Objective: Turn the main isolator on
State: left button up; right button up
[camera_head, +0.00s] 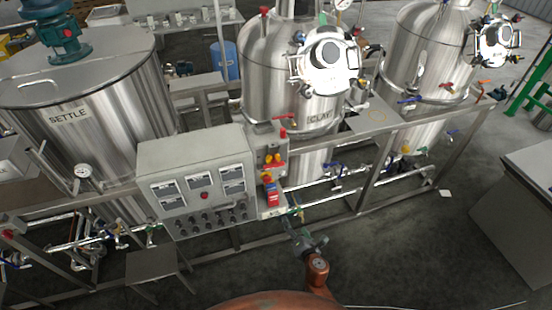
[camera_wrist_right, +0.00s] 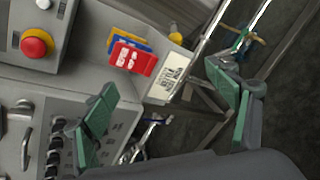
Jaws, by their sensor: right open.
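A grey box (camera_head: 269,140) on the right side of the control panel carries a red and yellow handle (camera_head: 272,160), which looks like the main isolator; its setting is too small to read. Below it is a red button on yellow (camera_head: 267,178), apparently the same red button in the right wrist view (camera_wrist_right: 36,43). My right gripper (camera_head: 306,243) is below and to the right of these, apart from them. In the right wrist view its green-padded fingers (camera_wrist_right: 170,115) are spread and empty. The isolator handle is not in the wrist view. My left gripper is not in view.
Red, blue and yellow tags (camera_wrist_right: 132,55) hang beside the red button, near a white label (camera_wrist_right: 170,77). The control panel (camera_head: 195,165) has several switches along its bottom. Steel tanks (camera_head: 85,100), pipes and a frame rail stand behind. Open floor (camera_head: 400,250) lies right of the gripper.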

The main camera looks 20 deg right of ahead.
aim_at(275, 167)
jog(key=w+a+r+n+t+p, duration=0.2)
jog(key=r+n, duration=0.3)
jog(key=r, duration=0.8)
jog(key=w+a+r+n+t+p, duration=0.25)
jog(key=r+n, duration=0.25)
jog(key=r, duration=0.8)
jog(key=shift+y, duration=0.4)
jog(key=w, duration=0.7)
jog(key=shift+a+r+b, duration=0.2)
jog(key=shift+a+b, duration=0.1)
jog(key=shift+b, duration=0.1)
jog(key=shift+w, duration=0.45)
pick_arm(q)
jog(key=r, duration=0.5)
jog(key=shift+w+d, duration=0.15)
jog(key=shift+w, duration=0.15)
pick_arm(e)
jog(key=shift+c, duration=0.6)
jog(key=c, duration=1)
jog(key=shift+c, duration=0.2)
